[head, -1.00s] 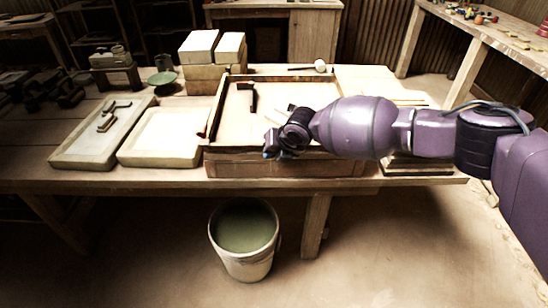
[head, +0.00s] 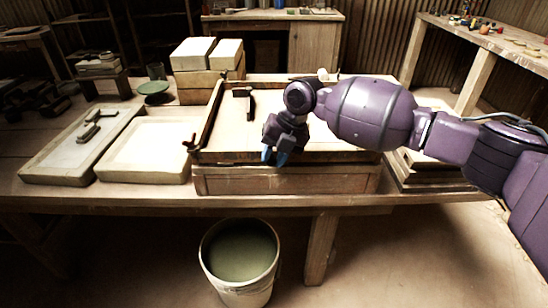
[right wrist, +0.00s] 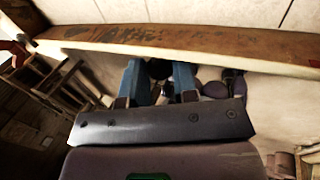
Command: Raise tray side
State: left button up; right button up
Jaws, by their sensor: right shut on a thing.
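The wooden tray (head: 232,157) sits on the box-like base (head: 285,181) at the table's front edge, with pale tiles or boards inside. Its front side stands up as a dark-edged strip; it also shows as a worn wooden rail (right wrist: 180,42) in the right wrist view. My right gripper (head: 275,157), with blue fingertips, reaches down at the front side, right of its middle, and is shut on it. The fingertips (right wrist: 160,75) point at the rail in the right wrist view; the exact contact is partly hidden. My left gripper is not in view.
A dark handled tool (head: 246,100) lies inside the tray. Two pale slabs (head: 150,148) lie to the left, with block stacks (head: 207,70) behind. A bucket of green liquid (head: 240,262) stands on the floor in front.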

jog(key=shift+w, duration=0.1)
jog(key=o, duration=0.5)
jog(key=shift+c, duration=0.2)
jog(key=o, duration=0.4)
jog(key=shift+o, duration=0.2)
jog(key=p+v, duration=0.1)
jog(key=v, duration=0.9)
jog(key=shift+r, duration=0.4)
jog(key=shift+d, duration=0.15)
